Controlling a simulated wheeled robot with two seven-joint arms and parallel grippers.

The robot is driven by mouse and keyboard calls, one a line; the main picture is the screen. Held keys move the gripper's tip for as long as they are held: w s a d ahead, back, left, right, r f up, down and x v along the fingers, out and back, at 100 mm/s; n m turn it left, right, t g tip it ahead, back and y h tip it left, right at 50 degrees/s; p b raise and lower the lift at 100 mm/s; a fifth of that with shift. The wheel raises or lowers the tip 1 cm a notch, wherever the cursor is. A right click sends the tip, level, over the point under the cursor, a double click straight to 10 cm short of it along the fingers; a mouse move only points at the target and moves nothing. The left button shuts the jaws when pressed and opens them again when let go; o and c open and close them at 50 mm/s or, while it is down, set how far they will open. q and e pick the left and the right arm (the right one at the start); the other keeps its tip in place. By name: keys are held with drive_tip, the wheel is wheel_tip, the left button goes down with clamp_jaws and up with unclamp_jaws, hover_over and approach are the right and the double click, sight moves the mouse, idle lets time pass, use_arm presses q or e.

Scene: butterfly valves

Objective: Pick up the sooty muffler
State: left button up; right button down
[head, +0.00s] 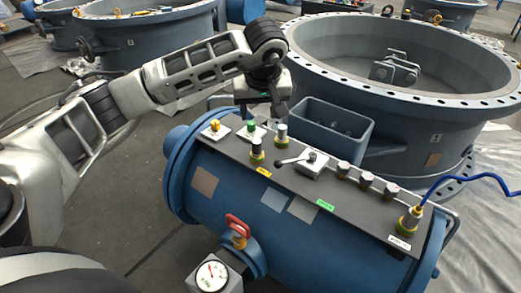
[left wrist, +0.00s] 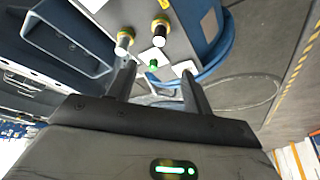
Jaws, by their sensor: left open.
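Two short cylindrical fittings with brass-yellow collars, which look like mufflers, stand upright on the dark top panel of the blue drum. One is the near fitting (head: 257,149) and the other the far fitting (head: 281,133). Both also show in the left wrist view, as one fitting (left wrist: 160,27) and another fitting (left wrist: 124,41). I cannot tell which is sooty. My left gripper (head: 262,108) is open and empty above the panel, beside the fittings. In the left wrist view its fingers (left wrist: 155,76) frame a green button (left wrist: 153,64) on a pale plate. My right gripper is not in view.
The panel also carries a yellow button (head: 214,127), a lever (head: 302,161), several grey knobs (head: 367,180) and a blue-cabled connector (head: 410,219). A grey open bin (head: 330,125) stands behind. A red-handled valve (head: 238,226) and gauge (head: 211,275) are in front. A large flanged ring (head: 400,120) is behind.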

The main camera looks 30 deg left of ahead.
use_arm(q)
approach(257, 141)
drive_tip(key=b+x, duration=0.1)
drive_tip(key=x, duration=0.4)
drive_tip(key=shift+s+f, duration=0.15)
drive_tip(key=shift+f, duration=0.1)
drive_tip(key=shift+x, duration=2.4)
drive_tip(key=shift+r, duration=0.1)
drive_tip(key=c, duration=1)
